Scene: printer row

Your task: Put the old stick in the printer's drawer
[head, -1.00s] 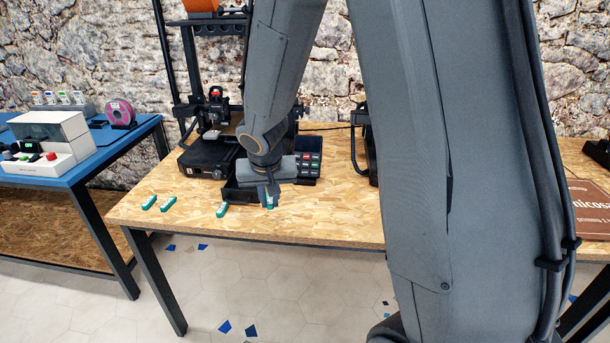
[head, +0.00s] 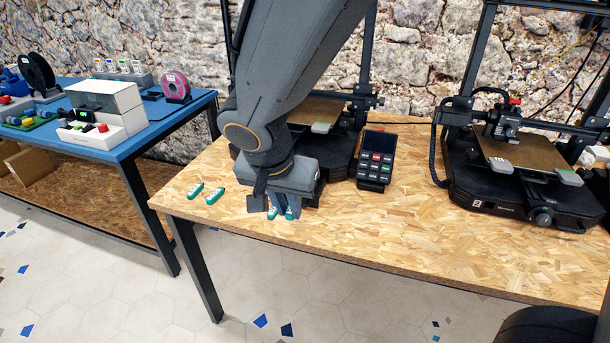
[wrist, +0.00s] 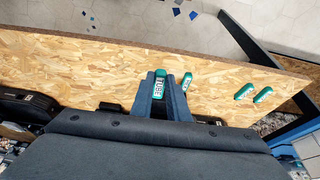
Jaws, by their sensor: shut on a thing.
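My gripper (head: 286,210) is shut on a green-and-white stick (wrist: 160,82) near the table's front edge. In the wrist view the stick lies between both fingers, its label facing the camera. A second green-and-white stick (wrist: 187,82) lies on the table just beside the gripper. Two more sticks (head: 195,190) (head: 214,195) lie farther left on the table. The black printer (head: 335,150) stands behind my gripper, partly covered by my arm. Its drawer cannot be made out clearly; my wrist blocks that area.
A dark keypad box (head: 375,160) stands right of the printer. A second printer (head: 520,185) stands farther right. The wooden table (head: 370,235) is clear at front right. A blue table (head: 110,145) with a white box stands at left.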

